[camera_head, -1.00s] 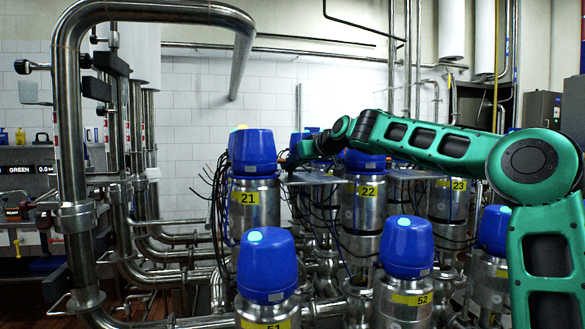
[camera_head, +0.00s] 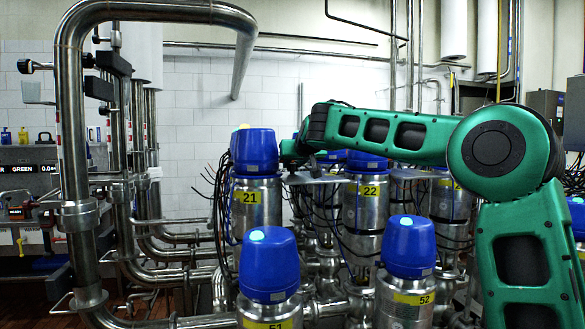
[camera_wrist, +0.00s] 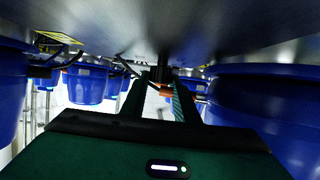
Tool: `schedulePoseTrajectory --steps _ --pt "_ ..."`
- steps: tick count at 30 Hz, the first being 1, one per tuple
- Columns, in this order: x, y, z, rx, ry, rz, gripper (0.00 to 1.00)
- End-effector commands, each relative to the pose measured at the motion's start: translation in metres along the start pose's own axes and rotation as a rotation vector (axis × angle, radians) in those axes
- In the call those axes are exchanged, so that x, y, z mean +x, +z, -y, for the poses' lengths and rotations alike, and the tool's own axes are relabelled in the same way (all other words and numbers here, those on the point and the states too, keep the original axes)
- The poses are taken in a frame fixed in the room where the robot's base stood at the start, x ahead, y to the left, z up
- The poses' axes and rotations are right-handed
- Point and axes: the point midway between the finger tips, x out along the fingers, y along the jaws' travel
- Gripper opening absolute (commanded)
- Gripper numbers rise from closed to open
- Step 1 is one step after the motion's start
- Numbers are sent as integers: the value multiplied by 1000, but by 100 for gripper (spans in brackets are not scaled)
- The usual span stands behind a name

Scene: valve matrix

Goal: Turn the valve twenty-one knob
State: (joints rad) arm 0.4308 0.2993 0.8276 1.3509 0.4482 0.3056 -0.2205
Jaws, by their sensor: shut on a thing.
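Valve twenty-one (camera_head: 254,152) stands left of centre in the head view, with a blue cap on a steel body and a yellow label reading 21. My green arm reaches in from the right, and its end stops just right of that cap. My gripper is largely hidden there. In the wrist view my gripper (camera_wrist: 160,92) has its two dark fingers on either side of a small black and orange knob (camera_wrist: 165,91). The knob sits under a grey metal surface. The fingers are shut on it. Its turn angle cannot be told.
Valve 22 (camera_head: 366,192) stands right of valve 21. Valves 51 (camera_head: 268,264) and 52 (camera_head: 407,247) stand in front. Black cables hang around the valves. A large steel pipe (camera_head: 74,150) rises at left. Large blue caps (camera_wrist: 262,112) crowd the wrist view's sides.

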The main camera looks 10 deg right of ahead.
Motion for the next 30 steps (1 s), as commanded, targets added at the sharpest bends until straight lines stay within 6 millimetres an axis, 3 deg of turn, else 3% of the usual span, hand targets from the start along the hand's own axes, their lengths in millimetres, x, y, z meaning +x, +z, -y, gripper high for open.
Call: schedulePoseTrajectory --steps 9,10,12,23,30 --pt "-1 0 1 1 2 -1 5" --pt "-1 0 1 1 2 -1 30" --pt "-1 0 1 1 2 -1 46" --pt "-3 -1 0 1 2 -1 46" --pt "-28 -1 1 -2 4 -1 46"
